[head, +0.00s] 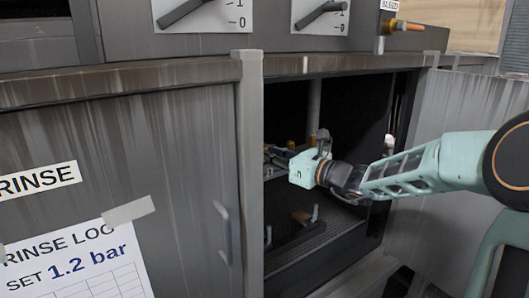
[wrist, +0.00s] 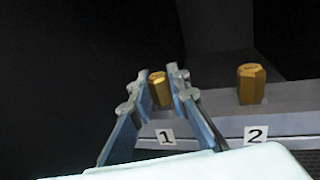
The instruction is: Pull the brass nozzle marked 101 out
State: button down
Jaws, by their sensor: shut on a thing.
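In the wrist view, a brass nozzle (wrist: 159,90) stands on a grey ledge behind a label reading 1. My gripper (wrist: 160,80) is shut on it, with one finger on each side; the fingers hide part of it. A second brass nozzle (wrist: 251,84), with a faceted body, stands upright to the right behind a label reading 2, apart from my fingers. No marking 101 can be read in either view. In the head view, my gripper (head: 323,142) is inside the dark open cabinet, with small brass pieces (head: 291,145) close by.
The grey ledge (wrist: 215,124) carries the labels. The cabinet opening is framed by a post (head: 249,160) on the left and an open door (head: 460,120) on the right. Below my gripper, a brown block (head: 302,216) lies on a dark shelf. A brass-tipped fitting (head: 405,26) sticks out above.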

jog(key=shift+r+p, duration=0.4)
jog(key=shift+r, duration=0.15)
jog(key=shift+r+p, duration=1.55)
jog(key=shift+r, duration=0.3)
